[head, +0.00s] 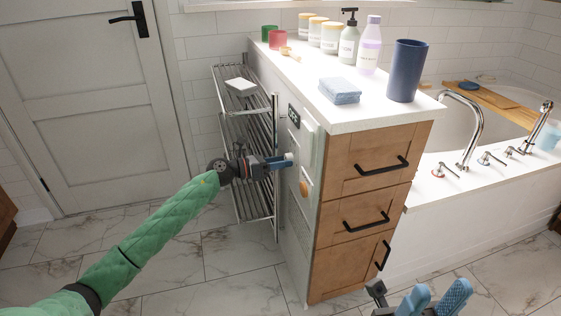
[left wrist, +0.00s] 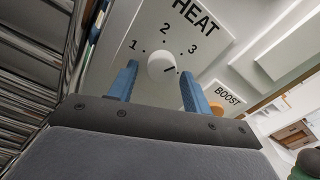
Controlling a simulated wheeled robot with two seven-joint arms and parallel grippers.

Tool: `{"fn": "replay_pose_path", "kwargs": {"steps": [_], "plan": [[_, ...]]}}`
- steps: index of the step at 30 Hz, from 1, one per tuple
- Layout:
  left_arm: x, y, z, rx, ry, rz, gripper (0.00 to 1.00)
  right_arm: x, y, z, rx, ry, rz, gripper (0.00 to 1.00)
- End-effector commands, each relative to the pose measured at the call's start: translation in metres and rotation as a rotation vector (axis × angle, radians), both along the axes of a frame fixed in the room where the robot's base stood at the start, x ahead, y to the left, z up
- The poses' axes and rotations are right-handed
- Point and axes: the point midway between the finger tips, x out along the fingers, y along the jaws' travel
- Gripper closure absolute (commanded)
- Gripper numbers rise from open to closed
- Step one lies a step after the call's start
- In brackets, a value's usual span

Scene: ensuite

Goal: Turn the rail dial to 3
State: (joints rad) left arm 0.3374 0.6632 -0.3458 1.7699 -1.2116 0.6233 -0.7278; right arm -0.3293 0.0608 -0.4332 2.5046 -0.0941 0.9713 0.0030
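The rail dial is a round white knob (left wrist: 161,66) on a pale panel marked HEAT, with 1, 2 and 3 around its top. Its short dark pointer line faces right in the left wrist view, below the 3. My left gripper (left wrist: 158,74) is open, with one blue finger on each side of the knob; I cannot tell if they touch it. In the head view the left gripper (head: 283,162) reaches the panel on the cabinet's left side, and the knob (head: 289,156) shows at its fingertips. My right gripper (head: 443,288) is open and empty at the bottom edge.
A metal towel rail (head: 255,160) stands close left of the panel. A round orange-brown button (head: 306,188) by the BOOST label (left wrist: 228,96) sits near the dial. The wooden drawer cabinet (head: 370,205) has bottles and a cup (head: 407,70) on top. Tiled floor is free at left.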

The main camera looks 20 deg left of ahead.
Motion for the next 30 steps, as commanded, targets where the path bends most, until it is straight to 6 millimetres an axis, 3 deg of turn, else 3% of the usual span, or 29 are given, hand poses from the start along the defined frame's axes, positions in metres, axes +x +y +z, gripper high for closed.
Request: {"fn": "replay_pose_path", "kwargs": {"steps": [11, 24, 30], "plan": [[-0.001, 0.004, 0.003, -0.001, -0.002, 0.002, 0.46, 0.000, 0.000, 0.001, 0.001, 0.000, -0.001, 0.64], [-0.035, 0.054, 0.002, 0.000, -0.001, 0.003, 0.46, 0.000, -0.001, 0.003, -0.002, -0.002, -0.008, 0.64], [-0.043, 0.064, 0.002, -0.001, -0.002, 0.001, 0.46, 0.000, -0.001, 0.002, -0.005, -0.001, -0.010, 0.64]]}}
